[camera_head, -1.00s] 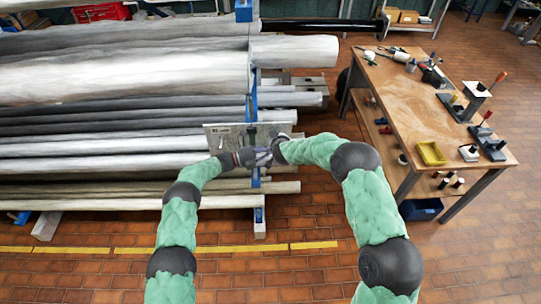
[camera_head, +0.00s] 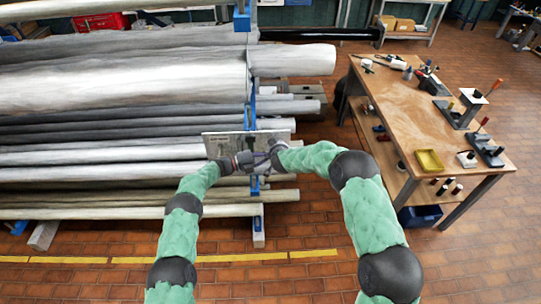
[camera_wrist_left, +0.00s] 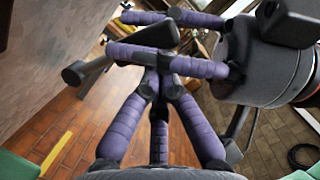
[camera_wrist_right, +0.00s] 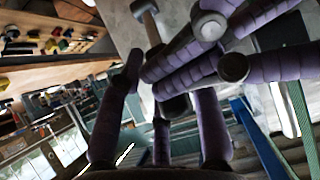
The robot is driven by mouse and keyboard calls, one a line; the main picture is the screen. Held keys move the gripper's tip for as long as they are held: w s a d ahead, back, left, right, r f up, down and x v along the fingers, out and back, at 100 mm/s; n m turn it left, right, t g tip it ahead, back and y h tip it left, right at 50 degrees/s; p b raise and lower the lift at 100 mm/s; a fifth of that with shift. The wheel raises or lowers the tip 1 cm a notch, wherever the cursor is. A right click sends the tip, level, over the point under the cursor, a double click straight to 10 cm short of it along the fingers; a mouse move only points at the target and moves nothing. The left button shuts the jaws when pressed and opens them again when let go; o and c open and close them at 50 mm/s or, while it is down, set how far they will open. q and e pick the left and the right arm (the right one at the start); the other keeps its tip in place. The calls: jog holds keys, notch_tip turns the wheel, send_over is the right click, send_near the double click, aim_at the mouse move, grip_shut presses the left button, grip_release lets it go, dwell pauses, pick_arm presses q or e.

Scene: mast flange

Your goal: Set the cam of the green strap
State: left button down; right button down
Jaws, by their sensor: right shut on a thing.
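My left gripper (camera_head: 247,160) and right gripper (camera_head: 266,157) meet in front of a grey plate (camera_head: 218,146) on the blue upright of the pole rack. Their purple fingers overlap in both wrist views. In the right wrist view a grey metal lever (camera_wrist_right: 150,25), probably the cam's handle, runs down between the right gripper's fingers (camera_wrist_right: 160,92), which are shut on it. A green band (camera_wrist_right: 303,120), probably the green strap, shows at the right edge of that view. The left gripper's fingers (camera_wrist_left: 157,72) lean together; their grip is hidden.
Large grey poles (camera_head: 120,82) lie stacked on the rack, held by a blue upright (camera_head: 254,185). A wooden workbench (camera_head: 415,110) with tools and a yellow tray (camera_head: 429,160) stands to the right. The brick floor in front is open, with a yellow line (camera_head: 200,258).

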pick_arm(q)
jog(key=shift+w+a+r, duration=0.2)
jog(key=shift+w+r, duration=0.15)
jog(key=shift+r, duration=0.05)
pick_arm(e)
jog(key=shift+r, duration=0.15)
jog(key=c, duration=0.9)
grip_release()
pick_arm(q)
jog(key=shift+d+f, duration=0.1)
jog(key=shift+d, duration=0.05)
pick_arm(e)
jog(key=shift+o, duration=0.3)
jog(key=shift+f, duration=0.2)
jog(key=shift+s+a+f, duration=0.1)
pick_arm(q)
jog(key=shift+s+f, duration=0.1)
